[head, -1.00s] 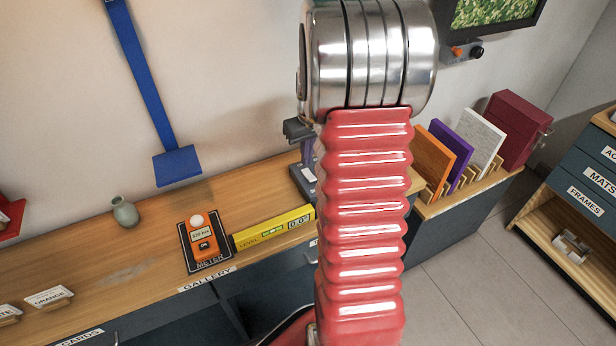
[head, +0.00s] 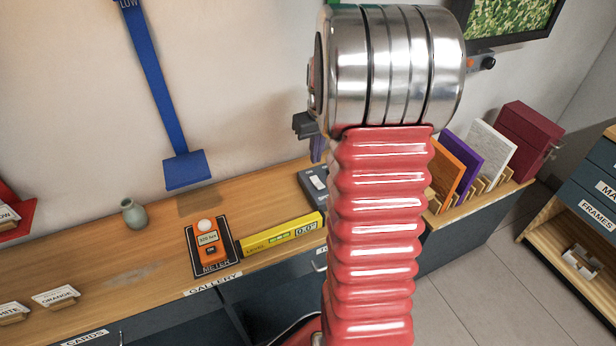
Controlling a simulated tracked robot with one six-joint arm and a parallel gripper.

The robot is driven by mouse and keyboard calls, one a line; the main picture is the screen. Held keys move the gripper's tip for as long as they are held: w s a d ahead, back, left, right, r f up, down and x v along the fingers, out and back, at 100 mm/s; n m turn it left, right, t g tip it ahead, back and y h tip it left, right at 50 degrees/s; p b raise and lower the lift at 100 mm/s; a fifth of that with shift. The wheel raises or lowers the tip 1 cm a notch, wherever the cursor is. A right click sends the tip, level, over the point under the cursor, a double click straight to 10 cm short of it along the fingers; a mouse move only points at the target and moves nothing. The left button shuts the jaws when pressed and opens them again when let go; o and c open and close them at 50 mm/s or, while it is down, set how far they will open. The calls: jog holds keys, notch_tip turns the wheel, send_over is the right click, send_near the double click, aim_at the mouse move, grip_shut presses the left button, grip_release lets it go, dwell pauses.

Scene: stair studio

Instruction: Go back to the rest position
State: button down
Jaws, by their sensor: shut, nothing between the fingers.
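My arm stands up large in the right middle of the head view, with a red ribbed sleeve below and a shiny metal joint at its top. My gripper's fingertips do not show; the arm's upper part hides what lies behind it. A small dark grey piece and a purple piece stick out left of the arm, just under the metal joint. I cannot tell whether they belong to my arm or to something behind it. No held object shows.
A wooden counter (head: 95,265) holds a green vase (head: 134,213), an orange meter (head: 208,240), a yellow level (head: 282,235) and a dark box (head: 316,187). A blue strip (head: 157,90) hangs on the wall. Upright panels (head: 486,150) stand right; floor (head: 480,275) there is clear.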

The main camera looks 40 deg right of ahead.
dwell(0.4)
jog(key=shift+s+a+f+m+g, duration=0.2)
jog(key=shift+s+a+f+m, duration=0.2)
jog(key=shift+s, duration=0.25)
jog(key=shift+s+a+f+m+g, duration=0.2)
jog(key=shift+s+a+f+m, duration=0.15)
jog(key=shift+s, duration=0.25)
jog(key=s+a+r+n+t, duration=0.1)
jog(key=s+a+r, duration=0.3)
jog(key=a, duration=0.6)
jog(key=s+a+r+n+t, duration=0.2)
jog(key=s+a+r, duration=0.3)
jog(key=a, duration=0.5)
jog(key=s+a+r+n+t, duration=0.1)
jog(key=s+a+r, duration=0.3)
jog(key=a, duration=0.6)
jog(key=shift+s+r+n+t, duration=0.3)
jog(key=shift+s+r+n, duration=0.1)
jog(key=shift+r, duration=0.35)
jog(key=shift+a, duration=0.1)
